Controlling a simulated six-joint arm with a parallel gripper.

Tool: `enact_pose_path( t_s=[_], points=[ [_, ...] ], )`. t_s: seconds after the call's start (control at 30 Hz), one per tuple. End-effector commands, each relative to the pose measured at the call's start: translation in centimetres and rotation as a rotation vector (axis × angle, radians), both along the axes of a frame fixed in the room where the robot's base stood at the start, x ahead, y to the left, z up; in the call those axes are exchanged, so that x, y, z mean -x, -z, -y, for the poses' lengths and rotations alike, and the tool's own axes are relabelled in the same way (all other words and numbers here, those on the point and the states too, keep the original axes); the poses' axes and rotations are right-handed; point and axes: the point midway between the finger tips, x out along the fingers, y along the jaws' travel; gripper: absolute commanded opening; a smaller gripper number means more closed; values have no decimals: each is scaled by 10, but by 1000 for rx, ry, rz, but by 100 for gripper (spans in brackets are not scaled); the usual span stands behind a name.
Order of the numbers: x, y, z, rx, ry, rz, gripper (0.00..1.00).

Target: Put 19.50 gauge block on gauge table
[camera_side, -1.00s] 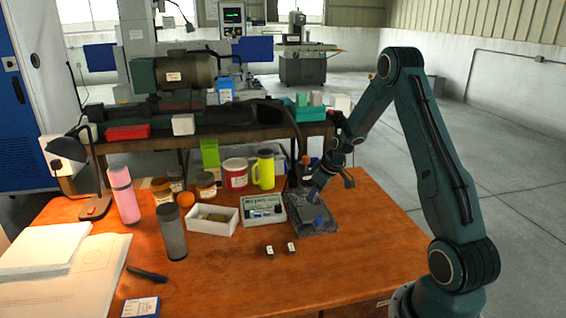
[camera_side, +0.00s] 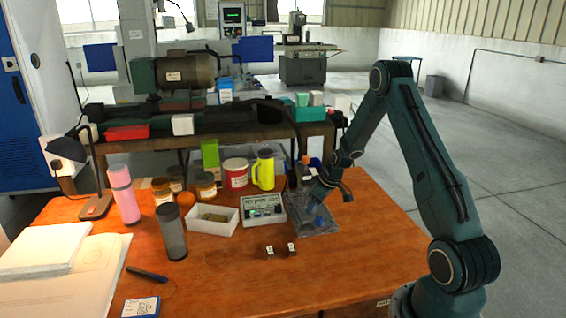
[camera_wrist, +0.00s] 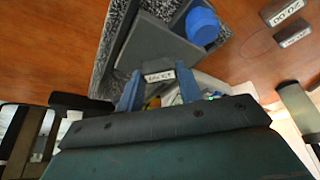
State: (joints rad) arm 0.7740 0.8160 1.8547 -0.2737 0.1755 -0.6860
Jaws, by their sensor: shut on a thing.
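My gripper (camera_wrist: 159,88) shows its two blue fingers in the wrist view, shut on a small block, the 19.50 gauge block (camera_wrist: 159,76), whose white label I cannot read for certain. The block is at the near edge of a smooth grey plate on a grey speckled slab, the gauge table (camera_wrist: 113,40). A blue round knob (camera_wrist: 203,26) stands on it beside the plate. In the side view my gripper (camera_side: 313,200) is over the back of the gauge table (camera_side: 325,231), and the held block is hidden. I cannot tell whether the block touches the surface.
Two small labelled blocks (camera_side: 270,250) (camera_side: 291,248) stand on the wooden table in front of the gauge table. A case (camera_side: 263,221) and white tray (camera_side: 212,231) sit to its left. A bottle (camera_side: 304,172) stands close behind. The table's front right is clear.

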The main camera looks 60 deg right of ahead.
Motion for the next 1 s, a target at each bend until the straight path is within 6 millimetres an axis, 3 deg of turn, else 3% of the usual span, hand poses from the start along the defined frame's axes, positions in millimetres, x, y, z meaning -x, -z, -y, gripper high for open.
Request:
enact_pose_path(
  t_s=[0.17, 0.2, 0.3, 0.73, 1.0],
  points=[
    [0, 2, 0, 0, 0, 0, 10],
    [0, 3, 0, 0, 0, 0, 40],
    [0, 2, 0, 0, 0, 0, 58],
    [0, -1, 0, 0, 0, 1, 58],
    [7, -20, 1, 1, 1, 2, 58]
  ],
)
